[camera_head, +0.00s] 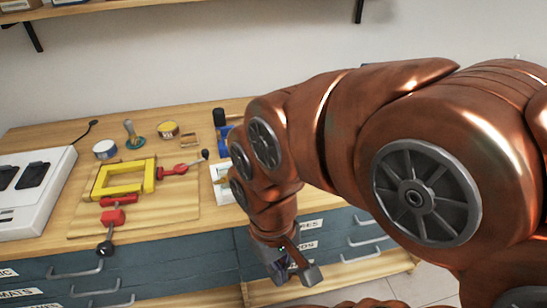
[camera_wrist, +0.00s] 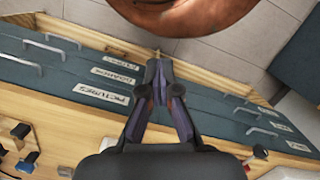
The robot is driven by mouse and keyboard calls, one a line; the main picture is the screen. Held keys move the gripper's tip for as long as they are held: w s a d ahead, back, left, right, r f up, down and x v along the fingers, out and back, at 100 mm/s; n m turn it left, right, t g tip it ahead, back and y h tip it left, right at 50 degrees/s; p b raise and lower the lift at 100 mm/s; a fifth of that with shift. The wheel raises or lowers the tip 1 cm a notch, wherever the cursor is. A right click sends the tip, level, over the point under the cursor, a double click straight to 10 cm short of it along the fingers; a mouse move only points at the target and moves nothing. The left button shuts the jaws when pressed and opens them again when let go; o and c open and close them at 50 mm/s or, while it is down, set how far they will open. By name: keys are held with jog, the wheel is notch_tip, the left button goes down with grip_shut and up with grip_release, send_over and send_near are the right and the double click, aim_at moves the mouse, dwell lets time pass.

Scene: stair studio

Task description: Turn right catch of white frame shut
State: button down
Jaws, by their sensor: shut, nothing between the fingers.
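A white frame (camera_head: 219,172) shows at the worktop's right part in the head view. My arm hides most of it, and I cannot make out its right catch. My gripper (camera_head: 298,272) hangs in front of the drawer fronts, below the worktop edge and apart from the white frame. In the wrist view my gripper (camera_wrist: 161,62) is shut and empty, with drawer fronts and floor beyond it.
A yellow frame (camera_head: 97,190) with red clamps lies on a board at the worktop's middle. A white case (camera_head: 30,215) is at the left. Tins and a blue tool stand behind. Drawer handles (camera_head: 85,292) stick out below.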

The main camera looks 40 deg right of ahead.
jog(key=w+a+r+m+y+b, duration=0.15)
jog(key=w+r+m+y, duration=0.3)
jog(key=w, duration=0.75)
jog(key=w+d+r+m+t+y, duration=0.1)
jog(key=w+d+r+m+y, duration=0.1)
jog(key=w+d+m, duration=0.55)
jog(key=w+d+f+m+t+y, duration=0.1)
jog(key=d+f+m+t, duration=0.1)
jog(key=d, duration=0.6)
jog(key=w+d+f+m+t+y+b, duration=0.1)
jog(key=w+d+f+m, duration=0.1)
jog(key=d+m, duration=0.3)
jog(key=w+d+f+m+t+y+b, duration=0.1)
jog(key=d+m, duration=0.3)
jog(key=d, duration=0.9)
jog(key=shift+w+f+t, duration=0.15)
jog(key=shift+f+t, duration=0.6)
jog(key=shift+t, duration=0.05)
jog(key=shift+a, duration=0.1)
